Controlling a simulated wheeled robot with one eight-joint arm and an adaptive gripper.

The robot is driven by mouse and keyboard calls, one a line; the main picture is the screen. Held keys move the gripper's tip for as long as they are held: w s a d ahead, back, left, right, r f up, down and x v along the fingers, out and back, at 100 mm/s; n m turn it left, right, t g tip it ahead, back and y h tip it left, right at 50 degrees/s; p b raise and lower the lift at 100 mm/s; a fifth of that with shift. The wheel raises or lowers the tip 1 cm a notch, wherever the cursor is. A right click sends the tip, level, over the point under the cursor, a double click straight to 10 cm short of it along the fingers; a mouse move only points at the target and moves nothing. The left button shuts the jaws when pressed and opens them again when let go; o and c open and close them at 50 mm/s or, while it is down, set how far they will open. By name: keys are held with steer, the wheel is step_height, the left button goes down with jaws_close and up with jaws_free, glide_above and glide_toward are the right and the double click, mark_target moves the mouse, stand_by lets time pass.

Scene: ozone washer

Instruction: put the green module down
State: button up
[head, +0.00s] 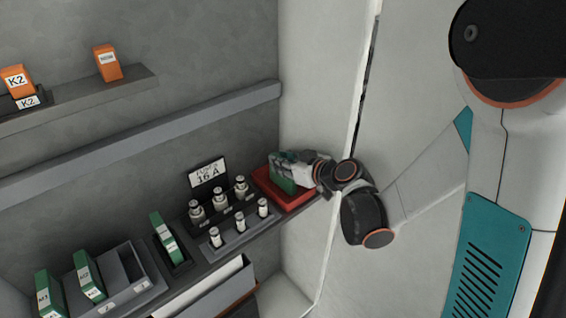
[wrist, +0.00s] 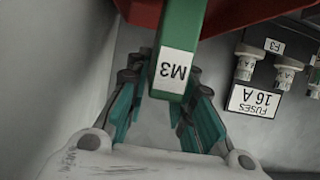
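The green module labelled M3 (wrist: 178,72) is between the fingertips of my gripper (wrist: 168,75), which close on its two sides. In the head view the green module (head: 281,178) is over the red tray (head: 296,202) at the right end of the lower shelf, with my gripper (head: 304,171) at its right side. The red tray (wrist: 135,12) also shows behind the module in the wrist view. I cannot tell whether the module's underside touches the tray floor.
Several fuses (head: 240,190) and a "16 A" sign (head: 207,173) stand just left of the tray. Other green modules (head: 164,239) stand further left, near a grey holder (head: 125,270). A pale wall (head: 318,110) is close on the right. Orange modules (head: 107,63) sit on the upper shelf.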

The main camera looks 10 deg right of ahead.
steer(key=shift+o, duration=1.1)
steer(key=shift+r, duration=0.1)
steer(key=shift+d+r+p, duration=0.1)
steer(key=shift+r+p, duration=0.1)
steer(key=shift+p, duration=0.1)
steer(key=p+v, duration=0.2)
steer(key=v, duration=0.9)
steer(key=shift+s+d+p, duration=0.2)
steer(key=shift+s+p, duration=0.15)
steer(key=shift+p, duration=0.05)
